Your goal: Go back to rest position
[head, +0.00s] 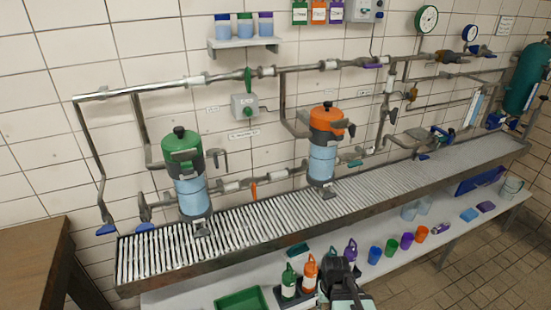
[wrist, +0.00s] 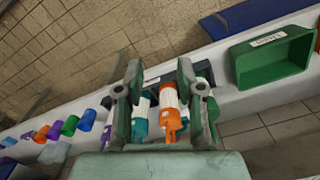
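My gripper (head: 340,278) is at the bottom of the head view, over the lower white shelf by the bottles. In the wrist view my gripper (wrist: 165,68) has its two fingers spread apart, with nothing held between them. An orange bottle (wrist: 170,108) and a teal-and-white bottle (wrist: 141,112) show in the gap, apparently beyond the fingers; the exact distance is hard to tell. In the head view, the orange bottle (head: 309,275), a green bottle (head: 288,282) and a purple bottle (head: 350,253) stand close around my gripper.
A green tray (head: 241,300) lies left of the bottles. Several coloured cups (head: 391,247) stand to the right on the shelf (head: 440,232). Above runs a slatted metal grate (head: 270,218) carrying green-topped (head: 182,150) and orange-topped (head: 327,118) canisters, with pipes behind. A brown table corner (head: 30,262) is at left.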

